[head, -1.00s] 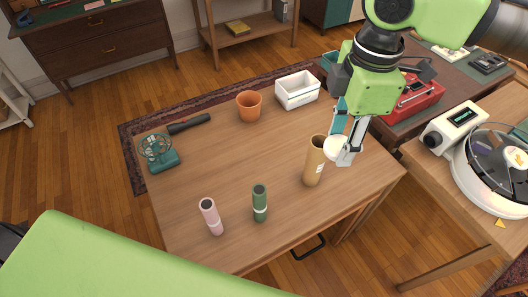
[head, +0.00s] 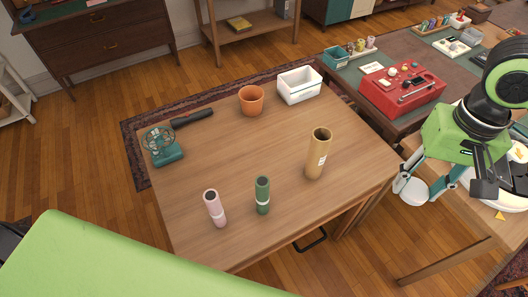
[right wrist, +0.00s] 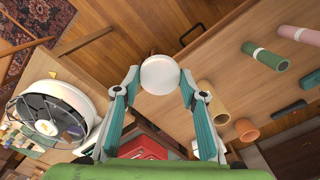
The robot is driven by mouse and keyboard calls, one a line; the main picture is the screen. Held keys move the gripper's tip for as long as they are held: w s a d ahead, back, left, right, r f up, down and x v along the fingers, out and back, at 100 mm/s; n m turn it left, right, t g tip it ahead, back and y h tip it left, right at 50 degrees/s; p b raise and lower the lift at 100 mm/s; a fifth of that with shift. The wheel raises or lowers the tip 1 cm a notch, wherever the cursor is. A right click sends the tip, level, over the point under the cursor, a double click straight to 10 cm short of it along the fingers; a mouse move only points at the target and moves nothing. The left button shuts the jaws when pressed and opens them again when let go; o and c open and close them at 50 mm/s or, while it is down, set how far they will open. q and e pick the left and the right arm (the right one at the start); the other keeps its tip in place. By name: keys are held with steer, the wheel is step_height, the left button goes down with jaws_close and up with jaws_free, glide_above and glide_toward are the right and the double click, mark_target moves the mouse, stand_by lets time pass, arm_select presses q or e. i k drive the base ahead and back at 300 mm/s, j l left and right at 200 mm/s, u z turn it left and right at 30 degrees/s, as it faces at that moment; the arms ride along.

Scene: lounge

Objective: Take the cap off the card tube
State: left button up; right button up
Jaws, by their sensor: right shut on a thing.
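The card tube (head: 317,155) stands upright on the wooden table, tan with a small white label, and its top is open. My right gripper (head: 421,188) is off the table's right edge, apart from the tube. It is shut on the white round cap (head: 414,192), which also shows between the fingertips in the right wrist view (right wrist: 160,75). My left gripper is not in view; a large green surface fills the lower left of the head view.
On the table (head: 240,165) stand a pink tube (head: 215,208), a green tube (head: 262,195), an orange pot (head: 251,100), a white box (head: 299,85) and a small green fan (head: 163,147). The table's middle is clear.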

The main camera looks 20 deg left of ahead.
mark_target(321, 138)
steer(key=k+u, duration=0.3)
steer(key=k+j+u, duration=0.15)
steer(key=u, duration=0.15)
steer(key=i+l+u, duration=0.15)
steer(key=u, duration=0.15)
steer(key=i+l+u, duration=0.15)
steer(key=l+u, duration=0.45)
steer(key=i+l, duration=0.1)
steer(key=l, duration=0.25)
steer(key=i+l, duration=0.15)
steer(key=l, duration=0.2)
steer(key=i+l, duration=0.1)
steer(key=l, duration=0.25)
steer(key=i+l, duration=0.1)
steer(key=l, duration=0.2)
